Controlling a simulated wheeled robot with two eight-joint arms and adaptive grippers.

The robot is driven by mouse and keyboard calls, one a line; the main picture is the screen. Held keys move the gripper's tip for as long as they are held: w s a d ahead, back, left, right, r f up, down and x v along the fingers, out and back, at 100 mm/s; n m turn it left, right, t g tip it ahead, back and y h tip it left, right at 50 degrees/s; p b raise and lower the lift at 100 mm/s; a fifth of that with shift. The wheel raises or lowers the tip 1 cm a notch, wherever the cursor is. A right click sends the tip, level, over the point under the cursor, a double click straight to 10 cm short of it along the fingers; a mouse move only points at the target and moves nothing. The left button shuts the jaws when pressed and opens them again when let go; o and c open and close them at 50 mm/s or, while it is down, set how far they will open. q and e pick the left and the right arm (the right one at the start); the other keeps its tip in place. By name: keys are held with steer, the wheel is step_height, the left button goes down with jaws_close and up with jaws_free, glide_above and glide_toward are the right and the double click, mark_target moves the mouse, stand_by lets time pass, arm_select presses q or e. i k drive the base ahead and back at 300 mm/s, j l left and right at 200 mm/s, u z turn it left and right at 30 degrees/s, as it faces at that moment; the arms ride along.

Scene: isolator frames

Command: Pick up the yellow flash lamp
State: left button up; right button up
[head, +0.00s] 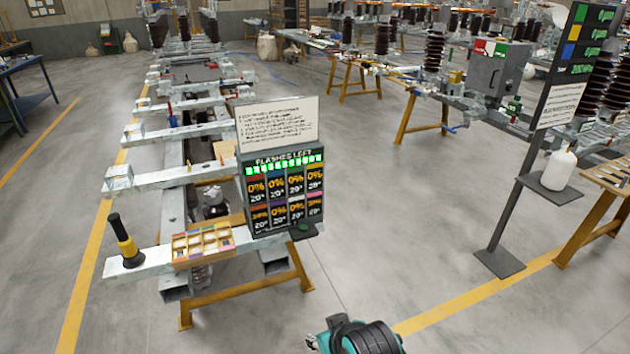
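The yellow flash lamp (125,248) appears to be the black and yellow, torch-like object at the left of the head view. It stands upright, slightly tilted in the picture, on the left end of the near grey metal beam. No fingers of my left or right gripper can be made out. A teal and black rounded part (365,338) shows at the bottom edge, far from the lamp; I cannot tell what it is.
A sectioned tray (203,243) of small coloured items sits on the beam right of the lamp. A display panel (283,195) stands right of the tray. The centre floor is clear.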

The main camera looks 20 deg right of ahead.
mark_target(131, 253)
steer(key=i+j+u, duration=0.15)
steer(key=j, duration=0.3)
steer(key=i+j+u, duration=0.2)
steer(key=j, duration=0.25)
steer(key=i+j+u, duration=0.15)
steer(key=i+j, duration=0.25)
